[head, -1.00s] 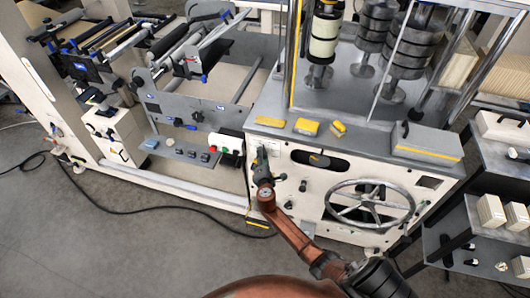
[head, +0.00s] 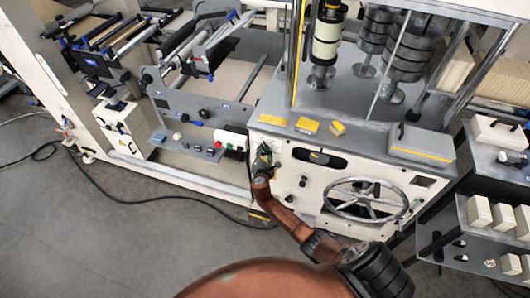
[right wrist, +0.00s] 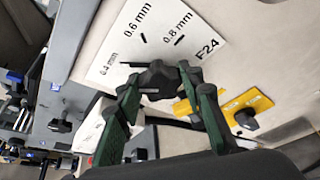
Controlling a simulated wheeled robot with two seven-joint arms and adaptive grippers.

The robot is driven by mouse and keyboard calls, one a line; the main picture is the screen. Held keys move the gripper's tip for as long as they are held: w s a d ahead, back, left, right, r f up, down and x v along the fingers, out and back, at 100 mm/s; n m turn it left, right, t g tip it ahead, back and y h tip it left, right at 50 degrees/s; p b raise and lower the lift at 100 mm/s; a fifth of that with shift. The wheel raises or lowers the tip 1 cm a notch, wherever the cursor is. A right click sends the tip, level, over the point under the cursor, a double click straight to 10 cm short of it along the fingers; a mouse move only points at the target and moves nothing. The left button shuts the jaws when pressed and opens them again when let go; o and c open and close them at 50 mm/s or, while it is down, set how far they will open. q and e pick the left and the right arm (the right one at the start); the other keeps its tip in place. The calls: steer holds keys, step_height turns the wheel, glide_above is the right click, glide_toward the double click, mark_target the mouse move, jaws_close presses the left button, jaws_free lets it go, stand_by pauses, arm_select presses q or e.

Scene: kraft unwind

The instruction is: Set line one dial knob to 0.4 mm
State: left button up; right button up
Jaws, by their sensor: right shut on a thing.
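The line one dial knob (right wrist: 158,80) is dark and sits on a white scale plate (right wrist: 125,48) on the machine's front panel. The plate reads 0.4 mm, 0.6 mm and 0.8 mm, left to right, in the right wrist view. A short dark bar beside the knob lies near the 0.4 mm label; I cannot tell whether it is a pointer or a printed mark. My right gripper (right wrist: 160,88), with green-sided fingers, is shut on the knob. In the head view my right gripper (head: 262,160) is at the panel's upper left and hides the knob. My left gripper is not in view.
A yellow plate with black knobs (right wrist: 240,108) lies right of the scale in the wrist view. A handwheel (head: 366,200) stands out from the panel on the right. A box with red and green buttons (head: 231,141) is just left. Grey floor lies in front.

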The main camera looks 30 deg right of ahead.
steer(key=shift+f, duration=0.15)
steer(key=o, duration=1.2)
steer(key=shift+c, duration=0.2)
steer(key=v, duration=1.2)
